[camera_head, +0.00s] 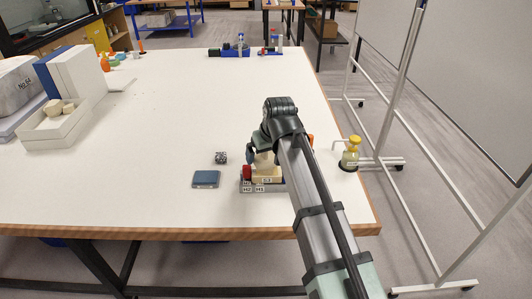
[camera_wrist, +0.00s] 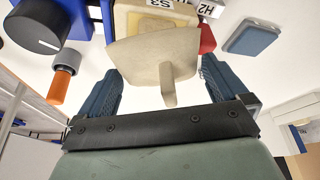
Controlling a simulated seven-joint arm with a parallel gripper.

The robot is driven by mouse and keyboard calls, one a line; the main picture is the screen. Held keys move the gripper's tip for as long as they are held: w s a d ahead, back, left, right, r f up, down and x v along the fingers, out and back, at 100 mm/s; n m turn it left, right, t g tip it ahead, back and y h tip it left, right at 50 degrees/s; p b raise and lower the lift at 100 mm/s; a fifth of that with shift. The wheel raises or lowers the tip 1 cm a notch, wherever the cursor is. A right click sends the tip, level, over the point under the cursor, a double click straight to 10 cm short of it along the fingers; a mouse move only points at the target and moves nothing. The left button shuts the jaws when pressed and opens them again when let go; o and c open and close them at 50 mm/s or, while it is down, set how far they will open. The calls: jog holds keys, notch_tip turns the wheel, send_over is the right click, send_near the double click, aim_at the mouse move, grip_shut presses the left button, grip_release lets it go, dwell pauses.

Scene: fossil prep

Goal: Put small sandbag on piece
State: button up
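A beige, bag-like thing with a narrow tab, which looks like the small sandbag (camera_wrist: 150,58), lies between the fingers of my gripper (camera_wrist: 162,82) in the wrist view. The fingers are wide apart, one on each side of it; a firm grip does not show. In the head view my gripper (camera_head: 263,154) is low over this labelled block (camera_head: 266,175), near the table's front right. My arm and gripper hide much of this spot. I cannot tell for certain which thing is the piece.
A blue-grey pad (camera_head: 206,179) and a small speckled cube (camera_head: 221,157) lie left of the gripper. A white tray (camera_head: 52,130) with beige pieces stands far left. The table's middle (camera_head: 180,100) is clear.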

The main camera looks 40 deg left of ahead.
jog(key=v, duration=1.2)
jog(key=shift+r, duration=0.1)
